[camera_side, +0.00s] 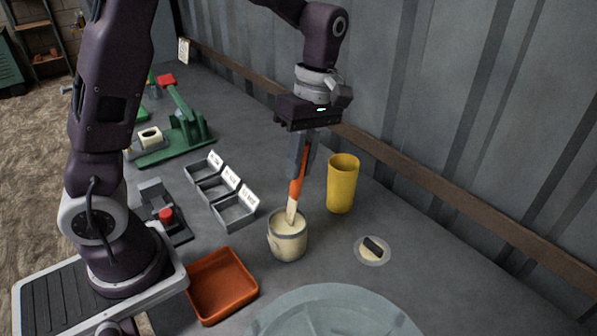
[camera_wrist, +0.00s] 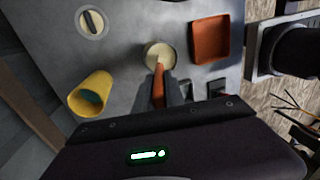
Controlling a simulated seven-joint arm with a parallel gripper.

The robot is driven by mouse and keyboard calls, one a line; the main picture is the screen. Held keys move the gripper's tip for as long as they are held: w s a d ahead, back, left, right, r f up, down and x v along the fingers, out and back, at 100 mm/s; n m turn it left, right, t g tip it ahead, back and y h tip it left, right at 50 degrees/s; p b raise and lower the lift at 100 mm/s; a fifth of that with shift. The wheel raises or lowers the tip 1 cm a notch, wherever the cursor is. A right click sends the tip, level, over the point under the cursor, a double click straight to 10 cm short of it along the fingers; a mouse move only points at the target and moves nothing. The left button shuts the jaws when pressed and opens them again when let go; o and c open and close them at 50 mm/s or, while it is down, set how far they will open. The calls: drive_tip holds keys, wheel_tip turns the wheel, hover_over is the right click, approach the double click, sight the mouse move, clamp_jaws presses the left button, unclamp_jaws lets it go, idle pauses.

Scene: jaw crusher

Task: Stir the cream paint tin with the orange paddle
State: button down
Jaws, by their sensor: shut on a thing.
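The paint tin (camera_side: 287,246) with cream paint stands upright on the grey bench. It also shows in the wrist view (camera_wrist: 149,57). My gripper (camera_side: 301,160) is above the tin and shut on the orange paddle (camera_side: 296,188). The paddle points down, slightly tilted, and its pale lower end reaches into the tin's mouth at the paint. How deep the tip sits is hidden. In the wrist view the paddle (camera_wrist: 158,85) runs from between my fingers (camera_wrist: 172,92) toward the tin.
A yellow cup (camera_side: 342,185) stands close right of the tin. A round disc with a dark bar (camera_side: 374,248) lies further right. An orange tray (camera_side: 222,284) is at front left, and small grey labelled bins (camera_side: 233,211) are behind it. A translucent round lid-like thing (camera_side: 332,312) fills the front.

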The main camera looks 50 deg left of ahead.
drive_tip(key=r, duration=0.2)
drive_tip(key=w+r, duration=0.1)
drive_tip(key=r, duration=0.1)
drive_tip(key=shift+r, duration=0.4)
